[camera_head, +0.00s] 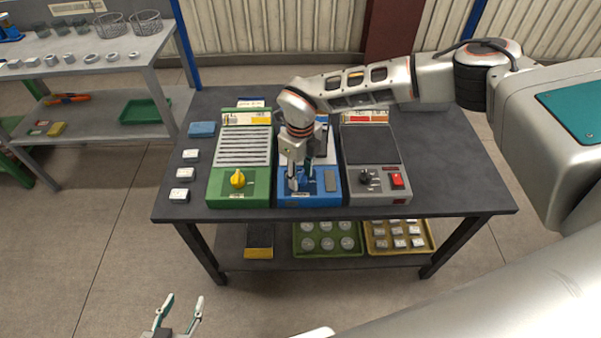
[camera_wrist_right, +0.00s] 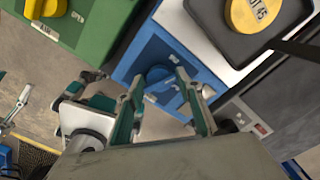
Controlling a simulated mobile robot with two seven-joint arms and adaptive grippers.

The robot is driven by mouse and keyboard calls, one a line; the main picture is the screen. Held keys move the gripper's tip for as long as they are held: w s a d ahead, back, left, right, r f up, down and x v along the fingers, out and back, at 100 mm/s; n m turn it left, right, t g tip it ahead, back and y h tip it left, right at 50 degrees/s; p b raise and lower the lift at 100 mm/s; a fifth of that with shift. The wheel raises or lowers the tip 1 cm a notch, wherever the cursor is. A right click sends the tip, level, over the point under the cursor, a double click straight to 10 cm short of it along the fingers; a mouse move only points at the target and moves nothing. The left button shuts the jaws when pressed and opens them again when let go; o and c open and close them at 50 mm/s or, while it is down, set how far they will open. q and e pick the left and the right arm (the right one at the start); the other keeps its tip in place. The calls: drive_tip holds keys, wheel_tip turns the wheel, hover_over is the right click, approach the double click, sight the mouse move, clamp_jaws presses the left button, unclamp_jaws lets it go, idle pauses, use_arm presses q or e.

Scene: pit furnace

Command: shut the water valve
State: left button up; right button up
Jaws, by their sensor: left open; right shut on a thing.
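The blue unit (camera_head: 322,201) stands in the middle of the dark table, between a green unit and a grey one. A round blue knob (camera_wrist_right: 158,76) on its front part shows in the right wrist view; I take it for the water valve. My right gripper (camera_head: 300,184) reaches down to it from above and is shut on it, with one finger on each side. The gripper mostly hides the knob in the head view. The knob's exact angle is unclear. My left gripper (camera_head: 182,304) is open and empty, low in front of the table.
The green unit (camera_head: 215,190) has a yellow knob (camera_head: 237,178). The grey unit (camera_head: 355,199) has a black knob (camera_head: 365,176) and a red switch (camera_head: 397,181). A yellow disc (camera_wrist_right: 255,12) lies in a dark tray on the blue unit. The table's right side (camera_head: 455,170) is clear.

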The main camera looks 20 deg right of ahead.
sight(300, 175)
drive_tip(key=n, duration=0.4)
drive_tip(key=shift+n, duration=0.4)
idle(0.4)
drive_tip(key=o, duration=0.8)
drive_tip(key=shift+o, duration=0.2)
drive_tip(key=shift+r, duration=0.15)
wheel_tip(300, 175, up, 12)
